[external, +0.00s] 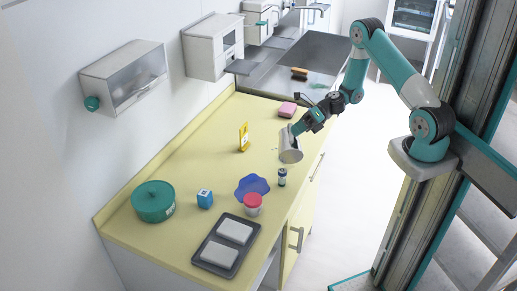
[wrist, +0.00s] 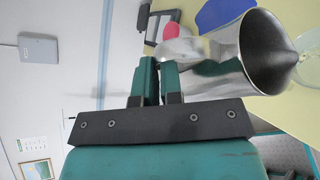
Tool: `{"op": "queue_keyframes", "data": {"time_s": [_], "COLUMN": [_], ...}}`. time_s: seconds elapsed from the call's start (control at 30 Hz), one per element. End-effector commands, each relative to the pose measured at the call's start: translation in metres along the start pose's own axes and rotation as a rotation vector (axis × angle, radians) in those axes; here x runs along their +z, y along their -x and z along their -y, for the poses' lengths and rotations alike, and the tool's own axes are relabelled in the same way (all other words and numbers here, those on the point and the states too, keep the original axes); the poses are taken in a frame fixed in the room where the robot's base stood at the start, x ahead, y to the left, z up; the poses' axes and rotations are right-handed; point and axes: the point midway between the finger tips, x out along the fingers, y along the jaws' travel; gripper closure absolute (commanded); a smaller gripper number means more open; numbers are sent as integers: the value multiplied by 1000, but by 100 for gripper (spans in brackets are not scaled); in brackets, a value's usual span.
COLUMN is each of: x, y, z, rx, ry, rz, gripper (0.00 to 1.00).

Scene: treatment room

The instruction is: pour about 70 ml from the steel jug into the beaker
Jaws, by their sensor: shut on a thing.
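The steel jug (external: 291,150) is held above the counter by my gripper (external: 305,125), tilted with its open mouth showing. In the wrist view the jug (wrist: 228,52) lies tipped to the right, and the gripper's teal fingers (wrist: 160,82) are shut on it, with the grip itself partly hidden. A clear, pale beaker (wrist: 309,45) shows at the right edge of the wrist view, by the jug's lip and cut off by the frame. A pale streak, seemingly liquid, shows between lip and beaker. I cannot make out the beaker's level or clearly see it in the external view.
A small dark-blue bottle (external: 282,177), a red-lidded jar (external: 253,205) and a blue mat (external: 250,185) lie nearby. A yellow object (external: 244,138) and pink sponge (external: 287,110) stand farther back. A green tin (external: 153,201), blue box (external: 205,198) and grey tray (external: 207,267) occupy the front.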

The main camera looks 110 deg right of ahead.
Motion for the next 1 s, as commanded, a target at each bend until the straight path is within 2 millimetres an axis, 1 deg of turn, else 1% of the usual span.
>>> {"op": "queue_keyframes", "data": {"time_s": [0.57,0.63,0.73,0.83,1.0], "x": [2,-3,-18,-21,-20], "y": [2,-3,-14,-17,-16], "z": [3,-2,-14,-19,-24], "rx": [20,2,-64,-118,-140], "ry": [-27,4,104,180,207], "rz": [3,0,-9,-12,-15], "gripper": [100,100,100,100,100]}}
